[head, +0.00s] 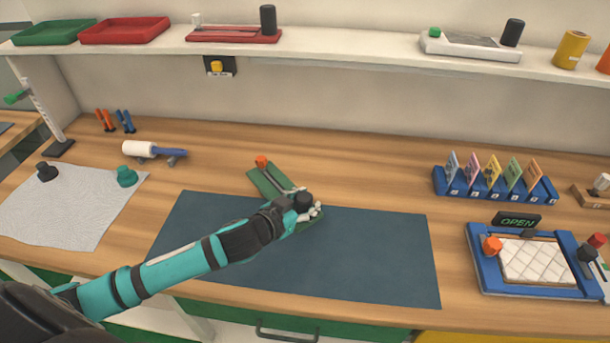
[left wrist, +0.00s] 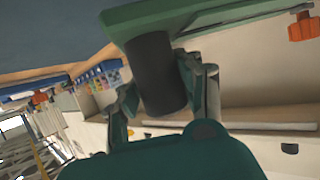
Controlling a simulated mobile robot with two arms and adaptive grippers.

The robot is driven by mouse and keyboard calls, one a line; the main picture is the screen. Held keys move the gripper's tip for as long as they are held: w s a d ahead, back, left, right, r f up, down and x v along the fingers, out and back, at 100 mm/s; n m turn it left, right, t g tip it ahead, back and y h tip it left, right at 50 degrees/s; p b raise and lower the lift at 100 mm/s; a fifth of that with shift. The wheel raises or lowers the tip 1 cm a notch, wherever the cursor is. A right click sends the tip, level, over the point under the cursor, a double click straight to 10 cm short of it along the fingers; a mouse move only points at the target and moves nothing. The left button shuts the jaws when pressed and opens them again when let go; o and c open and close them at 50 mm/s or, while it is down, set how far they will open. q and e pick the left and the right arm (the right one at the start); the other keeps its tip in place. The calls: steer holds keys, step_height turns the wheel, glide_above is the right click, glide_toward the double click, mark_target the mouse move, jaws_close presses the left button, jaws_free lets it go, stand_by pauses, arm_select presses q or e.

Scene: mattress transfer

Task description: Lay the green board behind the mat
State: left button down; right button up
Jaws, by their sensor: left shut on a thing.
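The green board (head: 266,180) is long and narrow, with an orange knob (head: 261,161) at its far end and a black upright handle (head: 303,200) towards the near end. It lies slanted across the back edge of the dark blue mat (head: 370,255). My left gripper (head: 307,209) is shut on the black handle. In the left wrist view the handle (left wrist: 154,75) sits between the fingers (left wrist: 160,90), with the green board (left wrist: 220,18) joined to it. I cannot tell whether the board touches the table. My arm hides part of the mat. My right gripper is out of view.
A blue-framed tray (head: 480,272) stands right of the mat, a grey cloth (head: 70,215) left. A white shelf (head: 350,62) runs above the back.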

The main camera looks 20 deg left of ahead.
mark_target(279, 194)
arm_select(q)
steer(key=w+a, duration=0.1)
steer(key=w, duration=0.2)
steer(key=w+a+p, duration=0.1)
steer(key=w+a, duration=0.1)
steer(key=w, duration=0.2)
steer(key=w+a+f+p, duration=0.1)
steer(key=w, duration=0.2)
steer(key=shift+w+a, duration=0.3)
steer(key=shift+a, duration=0.05)
steer(key=shift+w+f, duration=0.1)
steer(key=shift+f, duration=0.05)
steer(key=shift+f+p, duration=0.3)
steer(key=shift+f, duration=1.4)
steer(key=c, duration=0.8)
jaws_free()
steer(key=shift+f, duration=0.1)
steer(key=b+v, duration=0.1)
steer(key=v, duration=1)
steer(key=shift+s+a+r, duration=0.1)
steer(key=shift+s+r, duration=0.2)
steer(key=shift+s, duration=0.25)
